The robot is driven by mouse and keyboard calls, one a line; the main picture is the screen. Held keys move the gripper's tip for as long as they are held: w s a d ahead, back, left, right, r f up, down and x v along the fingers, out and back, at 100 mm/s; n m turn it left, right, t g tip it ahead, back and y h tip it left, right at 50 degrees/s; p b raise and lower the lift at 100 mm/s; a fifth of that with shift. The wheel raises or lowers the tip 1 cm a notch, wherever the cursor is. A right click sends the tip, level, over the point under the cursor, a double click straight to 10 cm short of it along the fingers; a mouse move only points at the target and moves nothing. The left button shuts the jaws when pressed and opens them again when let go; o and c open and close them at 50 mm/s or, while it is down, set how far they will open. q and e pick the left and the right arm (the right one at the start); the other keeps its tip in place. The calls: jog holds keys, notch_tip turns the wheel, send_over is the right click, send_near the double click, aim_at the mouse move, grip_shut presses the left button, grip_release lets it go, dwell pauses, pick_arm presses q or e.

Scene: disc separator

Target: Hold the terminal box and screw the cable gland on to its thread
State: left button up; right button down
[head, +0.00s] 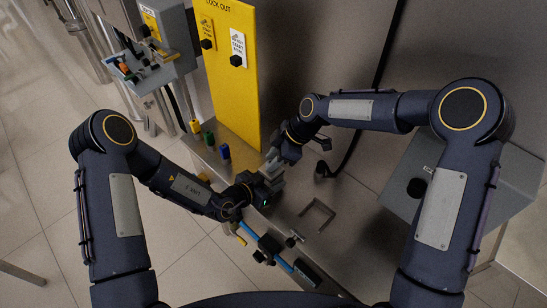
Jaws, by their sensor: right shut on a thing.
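My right gripper (280,157) reaches down from the upper right to the middle of the metal bench and is shut on a small pale grey piece (271,167). It is too small to tell whether this is the terminal box or the cable gland. My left gripper (266,187) comes in from the lower left and sits right below my right one, at the same grey piece. A green light shows on its dark body. Its fingers are too hidden to tell open from shut. The thread is not visible.
A yellow panel (232,85) stands behind; a grey box (455,190) is at right.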

pick_arm(q)
jog(key=shift+s+a+f, duration=0.1)
jog(key=shift+a+f, duration=0.05)
jog(key=shift+f, duration=0.1)
pick_arm(e)
jog(key=shift+s+a+r+m+t, duration=0.1)
jog(key=shift+a+r+m+t, duration=0.15)
jog(key=shift+m, duration=0.55)
jog(key=m+t, duration=0.2)
jog(key=m, duration=0.1)
jog(key=shift+s, duration=0.1)
